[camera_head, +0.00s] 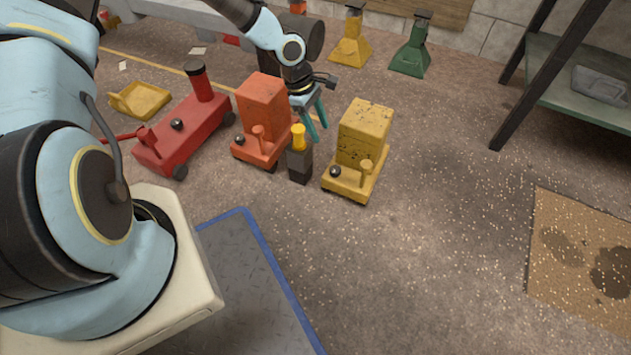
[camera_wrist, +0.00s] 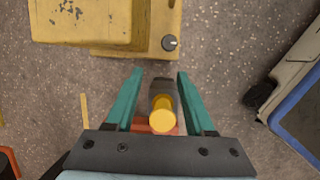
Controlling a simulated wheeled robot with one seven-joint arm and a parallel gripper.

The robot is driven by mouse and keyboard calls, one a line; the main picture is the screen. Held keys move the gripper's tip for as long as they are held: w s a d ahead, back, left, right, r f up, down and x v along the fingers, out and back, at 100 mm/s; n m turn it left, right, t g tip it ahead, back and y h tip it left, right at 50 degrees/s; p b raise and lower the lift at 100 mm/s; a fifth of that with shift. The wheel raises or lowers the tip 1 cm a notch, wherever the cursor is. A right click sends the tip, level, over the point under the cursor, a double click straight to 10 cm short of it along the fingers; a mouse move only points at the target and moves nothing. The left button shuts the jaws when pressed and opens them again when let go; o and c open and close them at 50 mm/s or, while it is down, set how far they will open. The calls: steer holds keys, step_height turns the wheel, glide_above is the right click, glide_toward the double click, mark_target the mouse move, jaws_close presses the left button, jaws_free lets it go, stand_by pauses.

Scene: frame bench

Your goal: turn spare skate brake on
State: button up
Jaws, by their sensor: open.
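Several skate-like bodies stand on the floor: a red one (camera_head: 190,132), an orange one (camera_head: 262,105) and a yellow one (camera_head: 364,135). Which is the spare skate, I cannot tell. The orange and yellow ones each carry a dark knob and a small lever. Between them stands a dark post (camera_head: 299,166) with a yellow cylinder (camera_head: 298,137) on top. My gripper (camera_head: 318,132) is open above and near this post. In the wrist view the yellow cylinder (camera_wrist: 162,114) lies between my open fingers, with no visible grip. The yellow body (camera_wrist: 95,22) is beyond the fingertips.
A yellow funnel-shaped thing (camera_head: 351,40) and a green one (camera_head: 411,52) stand at the back. A yellow tray (camera_head: 140,100) lies at left. A dark-legged shelf (camera_head: 570,77) stands at right. A blue-edged plate (camera_head: 245,290) is in front. The floor centre right is clear.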

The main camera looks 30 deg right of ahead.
mark_target(335, 169)
steer(key=shift+g, duration=0.4)
steer(key=b+x, duration=0.2)
steer(key=x, duration=0.2)
steer(key=b+x, duration=0.2)
steer(key=x, duration=0.3)
steer(key=s+a+b+x, duration=0.1)
steer(key=x, duration=0.3)
steer(key=shift+s+f+b, duration=0.1)
steer(key=shift+s+b, duration=0.05)
steer(key=shift+b, duration=0.25)
jaws_close()
